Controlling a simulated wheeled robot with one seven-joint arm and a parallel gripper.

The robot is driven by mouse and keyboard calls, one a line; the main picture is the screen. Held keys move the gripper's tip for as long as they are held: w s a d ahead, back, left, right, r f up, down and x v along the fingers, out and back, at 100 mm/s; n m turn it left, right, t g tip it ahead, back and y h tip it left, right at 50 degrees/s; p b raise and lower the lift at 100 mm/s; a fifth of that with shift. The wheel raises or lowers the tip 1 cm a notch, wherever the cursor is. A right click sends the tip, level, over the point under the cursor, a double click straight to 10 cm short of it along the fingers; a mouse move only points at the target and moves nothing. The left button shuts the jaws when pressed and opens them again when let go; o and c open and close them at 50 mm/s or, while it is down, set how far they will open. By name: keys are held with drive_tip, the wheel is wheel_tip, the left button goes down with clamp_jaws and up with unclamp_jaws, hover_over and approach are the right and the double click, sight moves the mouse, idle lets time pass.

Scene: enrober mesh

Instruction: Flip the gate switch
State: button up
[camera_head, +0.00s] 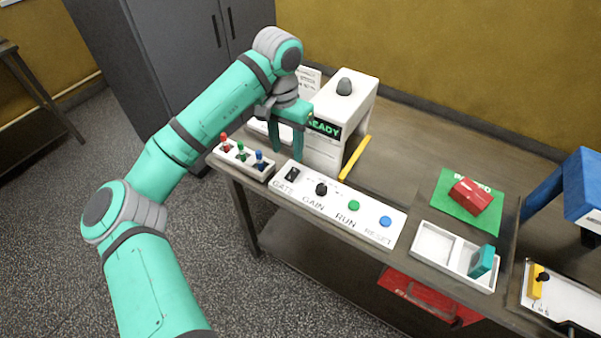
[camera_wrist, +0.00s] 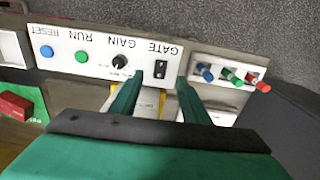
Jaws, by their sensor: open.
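The gate switch (camera_head: 292,174) is a small black rocker above the word GATE, at the left end of a white control panel (camera_head: 333,213). In the wrist view the switch (camera_wrist: 161,69) appears just beyond and between my two fingertips. My gripper (camera_head: 288,150) is teal, points downward and is open and empty, behind the panel's left end in the head view. In the wrist view my gripper (camera_wrist: 160,78) has its fingers spread on either side of the switch's line. I cannot tell the exact height of the fingertips above the panel, and no contact shows.
The panel also has a black gain knob (camera_head: 321,189), a green run button (camera_head: 354,205) and a blue reset button (camera_head: 386,221). A rack (camera_head: 243,164) of coloured pegs is left of it. A white machine (camera_head: 351,107) with a READY display and a yellow bar (camera_head: 355,158) stand behind.

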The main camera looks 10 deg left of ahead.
sight(288, 180)
wheel_tip(288, 180, down, 11)
drive_tip(key=shift+a+r, duration=0.1)
idle(0.5)
drive_tip(key=shift+c, duration=0.7)
